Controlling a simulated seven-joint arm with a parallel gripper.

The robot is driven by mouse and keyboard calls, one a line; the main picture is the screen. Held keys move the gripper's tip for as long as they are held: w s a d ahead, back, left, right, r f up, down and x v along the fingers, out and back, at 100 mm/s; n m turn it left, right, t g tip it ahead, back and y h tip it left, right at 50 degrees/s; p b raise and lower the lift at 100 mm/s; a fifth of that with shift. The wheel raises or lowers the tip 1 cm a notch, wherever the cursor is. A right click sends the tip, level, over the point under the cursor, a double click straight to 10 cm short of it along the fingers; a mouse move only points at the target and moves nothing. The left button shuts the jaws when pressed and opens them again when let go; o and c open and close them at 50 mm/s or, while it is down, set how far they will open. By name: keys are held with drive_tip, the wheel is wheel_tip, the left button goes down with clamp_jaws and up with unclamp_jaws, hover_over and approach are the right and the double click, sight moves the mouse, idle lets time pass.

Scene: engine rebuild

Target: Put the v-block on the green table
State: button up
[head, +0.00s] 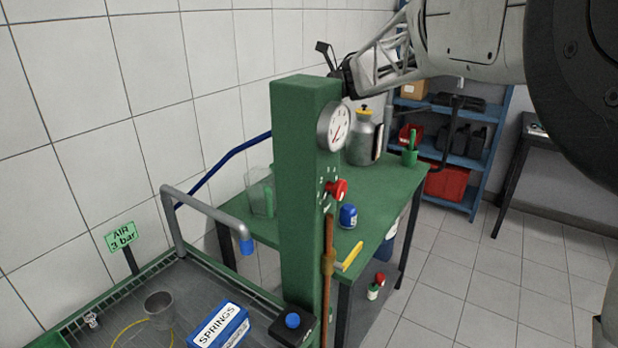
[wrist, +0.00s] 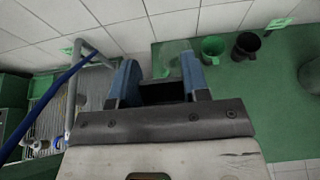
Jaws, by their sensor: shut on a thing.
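My gripper (wrist: 160,72) shows two blue fingers in the wrist view, shut on a dark block between them, which looks to be the v-block (wrist: 163,92). Most of the block is in shadow and its groove cannot be made out. In the head view my gripper (head: 341,74) is up by the top of the green column, partly hidden behind it, and the block cannot be told apart there. The green table (head: 395,188) stands behind the column; in the wrist view its green top (wrist: 233,85) lies below and to the right of the fingers.
On the table are a clear jug (head: 261,192), a metal canister (head: 363,140), a green cup (head: 409,157) and a blue-capped jar (head: 348,216). The green column (head: 300,190) with its gauge (head: 334,126) stands in front. The tabletop's middle right is bare.

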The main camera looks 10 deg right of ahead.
drive_tip(key=s+d+f, duration=0.1)
drive_tip(key=d+f, duration=0.1)
drive_tip(key=f, duration=0.8)
drive_tip(key=s+d+f, duration=0.2)
drive_tip(key=f, duration=0.8)
drive_tip(key=s+d+f, duration=0.1)
drive_tip(key=d+f, duration=0.2)
drive_tip(key=f, duration=0.8)
drive_tip(key=shift+s, duration=0.15)
drive_tip(key=shift+f, duration=3.15)
drive_tip(key=shift+f, duration=1.9)
drive_tip(key=shift+f, duration=0.15)
